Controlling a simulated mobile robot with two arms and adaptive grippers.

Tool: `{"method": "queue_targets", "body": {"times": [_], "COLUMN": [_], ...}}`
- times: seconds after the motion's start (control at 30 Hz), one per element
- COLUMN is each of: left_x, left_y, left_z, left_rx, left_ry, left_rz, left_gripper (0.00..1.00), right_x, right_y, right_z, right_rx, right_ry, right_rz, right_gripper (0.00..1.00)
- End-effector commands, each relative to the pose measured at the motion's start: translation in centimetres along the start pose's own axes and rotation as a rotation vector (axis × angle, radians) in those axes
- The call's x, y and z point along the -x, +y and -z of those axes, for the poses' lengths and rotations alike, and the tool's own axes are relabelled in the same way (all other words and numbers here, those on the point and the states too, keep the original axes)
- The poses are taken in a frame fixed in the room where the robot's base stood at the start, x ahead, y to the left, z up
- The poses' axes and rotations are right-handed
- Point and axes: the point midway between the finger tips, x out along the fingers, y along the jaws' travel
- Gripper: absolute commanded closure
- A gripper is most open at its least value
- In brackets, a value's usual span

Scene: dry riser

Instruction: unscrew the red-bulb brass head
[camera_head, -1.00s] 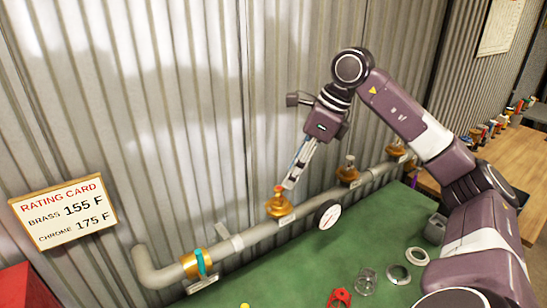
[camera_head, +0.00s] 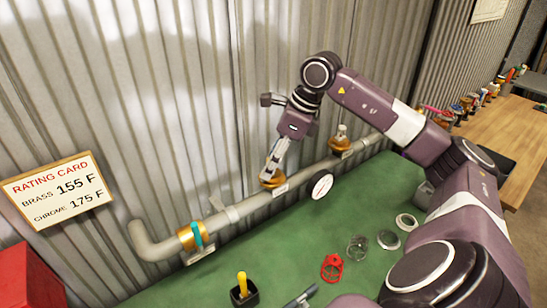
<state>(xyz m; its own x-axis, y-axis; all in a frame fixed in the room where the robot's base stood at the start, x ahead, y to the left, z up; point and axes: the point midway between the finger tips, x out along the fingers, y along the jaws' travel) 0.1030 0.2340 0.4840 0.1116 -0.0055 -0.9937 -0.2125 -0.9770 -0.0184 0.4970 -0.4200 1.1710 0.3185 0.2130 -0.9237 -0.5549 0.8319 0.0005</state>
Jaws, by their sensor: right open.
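My right gripper (camera_head: 270,172) reaches down from above, its jaws open around the top of a brass head (camera_head: 272,183) on the grey pipe (camera_head: 240,212). The fingers cover this head's bulb, so its colour and any contact cannot be told. Another brass head (camera_head: 341,147) stands upright on the pipe further right, its bulb colour too small to tell. My left gripper is not in view.
A round white gauge (camera_head: 322,186) sits just right of the gripped spot. A teal-and-brass fitting (camera_head: 195,236) is near the pipe's left bend. The green bench (camera_head: 290,240) holds a red part (camera_head: 332,267), rings and a black cup (camera_head: 244,296). A rating card (camera_head: 58,190) is at left.

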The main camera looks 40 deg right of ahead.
Motion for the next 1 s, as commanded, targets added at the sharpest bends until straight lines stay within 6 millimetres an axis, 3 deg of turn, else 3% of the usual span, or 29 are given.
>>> {"method": "queue_targets", "body": {"times": [0.07,0.47,0.67,1.0], "left_x": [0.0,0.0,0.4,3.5], "left_y": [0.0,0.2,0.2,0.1], "left_z": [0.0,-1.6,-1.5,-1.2], "left_rx": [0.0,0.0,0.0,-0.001], "left_ry": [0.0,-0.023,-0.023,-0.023], "left_rz": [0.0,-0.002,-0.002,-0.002], "left_gripper": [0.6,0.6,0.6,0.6], "right_x": [0.0,0.1,0.2,0.6], "right_y": [0.0,0.0,-0.1,-0.1], "right_z": [0.0,0.0,-0.1,-0.3], "right_rx": [0.0,0.0,0.031,0.36], "right_ry": [0.0,0.0,0.0,-0.001], "right_rz": [0.0,0.001,-0.013,-0.151], "right_gripper": [0.56,1.0,1.0,1.0]}}
